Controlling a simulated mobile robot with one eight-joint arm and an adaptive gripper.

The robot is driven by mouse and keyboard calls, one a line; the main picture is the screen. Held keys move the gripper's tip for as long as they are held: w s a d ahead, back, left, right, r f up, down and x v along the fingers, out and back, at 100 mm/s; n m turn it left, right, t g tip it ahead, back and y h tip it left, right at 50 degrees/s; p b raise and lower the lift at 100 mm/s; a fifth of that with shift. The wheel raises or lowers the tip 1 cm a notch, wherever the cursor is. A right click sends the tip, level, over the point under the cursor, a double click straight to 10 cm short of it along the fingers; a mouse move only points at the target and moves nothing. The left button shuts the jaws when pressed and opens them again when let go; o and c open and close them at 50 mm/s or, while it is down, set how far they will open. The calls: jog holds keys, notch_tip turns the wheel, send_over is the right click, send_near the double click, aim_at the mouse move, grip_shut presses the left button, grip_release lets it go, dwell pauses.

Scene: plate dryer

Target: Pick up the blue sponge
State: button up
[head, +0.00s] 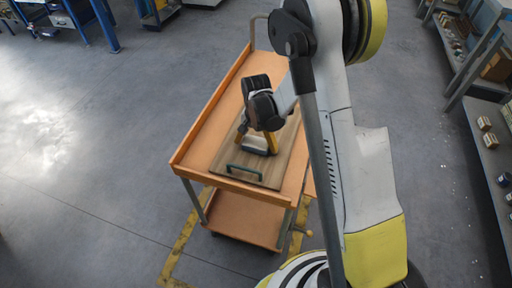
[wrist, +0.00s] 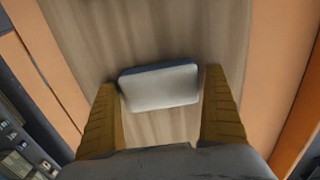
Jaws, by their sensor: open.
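The sponge (wrist: 160,88) lies flat on a wooden board, with a pale grey-white top and a dark blue edge on its far side. In the head view the sponge (head: 255,147) shows as a small pale block with a dark edge, partly hidden by my gripper. My gripper (wrist: 160,78) is open, with one yellow finger to the left and one to the right of the sponge. The fingertips are close to the sponge's two ends; I cannot tell whether they touch it. In the head view my gripper (head: 257,142) points down over the board.
The wooden board (head: 279,160), with a dark green handle (head: 244,173) at its near end, lies on an orange cart (head: 213,130). The cart has raised rims and a lower shelf (head: 240,222). Shelving (head: 492,150) stands at right. Open floor lies left.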

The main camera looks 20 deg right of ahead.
jog(key=shift+r, duration=0.1)
jog(key=c, duration=0.8)
jog(key=shift+r, duration=0.1)
jog(key=shift+c, duration=0.2)
